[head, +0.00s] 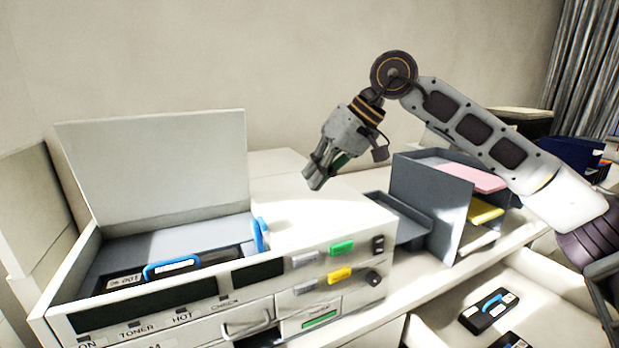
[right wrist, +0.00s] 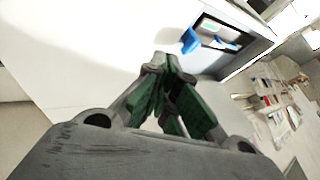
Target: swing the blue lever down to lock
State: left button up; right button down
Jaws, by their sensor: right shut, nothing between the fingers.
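The blue lever (head: 260,234) stands upright at the right edge of the printer's open bay, beside the white top. It also shows in the right wrist view (right wrist: 190,41), beyond my fingertips and apart from them. A black toner cartridge with a blue handle (head: 172,267) lies in the bay. My right gripper (head: 314,178) is above the printer's white top, to the right of and above the lever. It is shut and empty, and it also shows in the right wrist view (right wrist: 163,65). My left gripper is not in view.
The printer's lid (head: 155,165) stands open behind the bay. A grey paper sorter (head: 430,195) with pink and yellow sheets stands to the right. An open drawer (head: 455,290) at the lower right holds more black cartridges.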

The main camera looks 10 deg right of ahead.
aim_at(261, 235)
jog(key=p+x, duration=0.1)
jog(key=x, duration=0.7)
jog(key=shift+a+f, duration=0.15)
jog(key=shift+f, duration=0.1)
jog(key=a, duration=0.1)
jog(key=a+p, duration=0.1)
jog(key=shift+s+a+f, duration=0.15)
jog(key=shift+s+a, duration=0.15)
jog(key=shift+s, duration=0.05)
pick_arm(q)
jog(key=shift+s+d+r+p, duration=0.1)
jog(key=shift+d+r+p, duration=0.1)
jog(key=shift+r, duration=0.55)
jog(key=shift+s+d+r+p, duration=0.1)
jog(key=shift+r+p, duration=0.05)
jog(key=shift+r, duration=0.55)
pick_arm(e)
jog(key=shift+s+a+f, duration=0.1)
jog(key=shift+s+a, duration=0.15)
jog(key=shift+a, duration=0.35)
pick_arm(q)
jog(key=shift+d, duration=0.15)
pick_arm(e)
jog(key=shift+s+a+h, duration=0.1)
jog(key=shift+a+h, duration=0.2)
jog(key=shift+h, duration=0.2)
